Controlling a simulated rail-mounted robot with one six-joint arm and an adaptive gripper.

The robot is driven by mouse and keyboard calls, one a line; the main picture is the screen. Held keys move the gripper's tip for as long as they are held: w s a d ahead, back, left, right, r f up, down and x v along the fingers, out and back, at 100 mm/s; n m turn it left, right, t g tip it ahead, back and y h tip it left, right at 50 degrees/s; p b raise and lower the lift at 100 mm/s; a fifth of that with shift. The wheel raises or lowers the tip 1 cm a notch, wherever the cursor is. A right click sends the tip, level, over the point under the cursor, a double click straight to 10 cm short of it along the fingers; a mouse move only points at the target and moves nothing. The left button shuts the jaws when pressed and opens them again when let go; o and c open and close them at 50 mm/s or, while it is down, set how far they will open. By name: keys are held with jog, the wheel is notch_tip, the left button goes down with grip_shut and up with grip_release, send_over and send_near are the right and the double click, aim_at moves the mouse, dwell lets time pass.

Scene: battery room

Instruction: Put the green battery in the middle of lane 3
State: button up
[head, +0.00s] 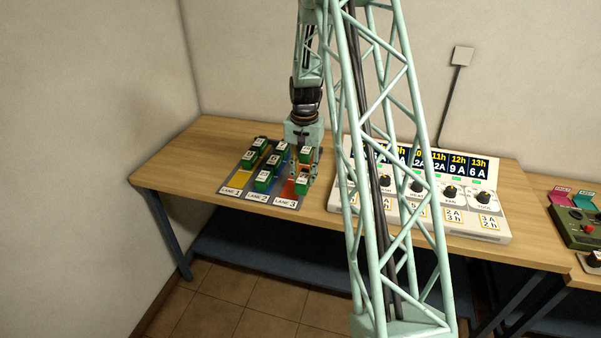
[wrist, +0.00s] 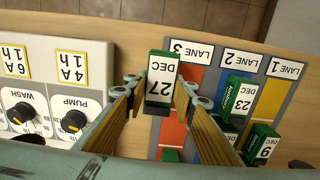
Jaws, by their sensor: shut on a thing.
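The green battery with the white "27 DEC" label (wrist: 160,82) is between the fingers of my gripper (wrist: 163,92), which is shut on it. In the head view the held battery (head: 301,187) is near the front of lane 3 (head: 289,191), the red strip, toward its right side. I cannot tell whether its base touches anything. Lane 3 (wrist: 172,130) also shows in the wrist view, with its sign upside down. Another green battery (wrist: 171,155) stands farther back in lane 3, partly cut off by the gripper; it shows in the head view too (head: 304,155).
Several green batteries stand in blue lane 2 and yellow lane 1, including one marked 23 (wrist: 236,97) and one marked 9 (wrist: 262,140). A white control panel (head: 420,205) with knobs stands right of the lanes. Bare wooden table (head: 180,150) lies to the left.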

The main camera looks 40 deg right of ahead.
jog(key=shift+w+d, duration=0.1)
jog(key=w+d, duration=0.3)
jog(key=w, duration=0.1)
jog(key=w+d+f, duration=0.1)
jog(key=w+d, duration=0.1)
jog(key=w, duration=0.2)
jog(key=w+d, duration=0.3)
jog(key=w, duration=0.1)
jog(key=shift+w+d+f, duration=0.15)
jog(key=shift+d+f, duration=0.05)
jog(key=shift+d, duration=0.15)
jog(key=shift+w+d, duration=0.15)
jog(key=shift+w, duration=0.05)
jog(key=shift+w+f, duration=0.1)
jog(key=shift+f, duration=1.65)
jog(key=shift+f, duration=0.15)
jog(key=o, duration=1.2)
jog(key=shift+c, duration=0.2)
